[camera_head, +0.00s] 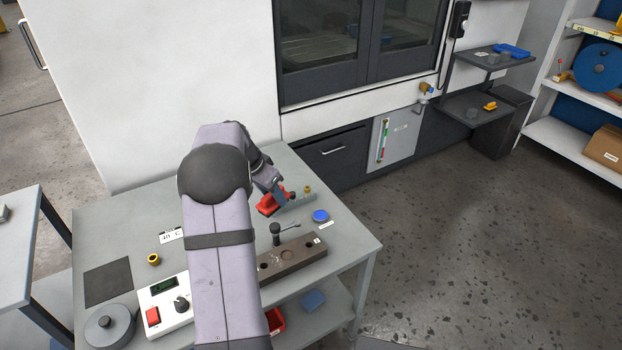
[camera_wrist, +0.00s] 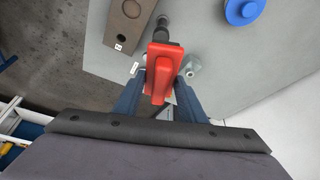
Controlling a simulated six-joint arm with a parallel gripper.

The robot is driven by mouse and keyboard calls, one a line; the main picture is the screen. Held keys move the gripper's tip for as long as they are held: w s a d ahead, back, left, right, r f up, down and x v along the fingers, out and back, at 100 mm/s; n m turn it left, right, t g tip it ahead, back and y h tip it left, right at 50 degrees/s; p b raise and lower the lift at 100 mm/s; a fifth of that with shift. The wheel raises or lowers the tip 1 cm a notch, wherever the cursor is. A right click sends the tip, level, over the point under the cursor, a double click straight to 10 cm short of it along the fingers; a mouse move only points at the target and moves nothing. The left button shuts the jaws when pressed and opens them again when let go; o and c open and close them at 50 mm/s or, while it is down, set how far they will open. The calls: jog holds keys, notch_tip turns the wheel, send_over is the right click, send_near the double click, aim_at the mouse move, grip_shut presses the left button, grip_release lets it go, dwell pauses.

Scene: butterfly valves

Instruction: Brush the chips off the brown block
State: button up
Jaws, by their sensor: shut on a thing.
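The brown block (camera_head: 292,257) lies on the grey bench, right of my arm in the head view, with dark holes in its top. Pale specks, likely chips (camera_head: 275,258), show on it, too small to make out well. My arm hides its left end. Part of the block also shows at the top of the wrist view (camera_wrist: 124,22). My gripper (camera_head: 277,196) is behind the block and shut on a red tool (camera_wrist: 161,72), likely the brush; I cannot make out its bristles. The blue fingers stand on both sides of the red tool.
A blue round dish (camera_head: 320,215) lies to the right. A control box (camera_head: 165,302) stands left of my arm. The bench's right edge is near the block.

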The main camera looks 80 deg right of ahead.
jog(key=a+f+m+g+y, duration=0.1)
jog(key=a+f+m+y, duration=0.1)
jog(key=a+m, duration=0.3)
jog(key=s+a+f+m+g+y+p, duration=0.1)
jog(key=a+f+m+y, duration=0.1)
jog(key=a+m, duration=0.4)
jog(key=shift+s+f+m+g, duration=0.15)
jog(key=shift+s+m+g, duration=0.15)
jog(key=shift+m, duration=0.8)
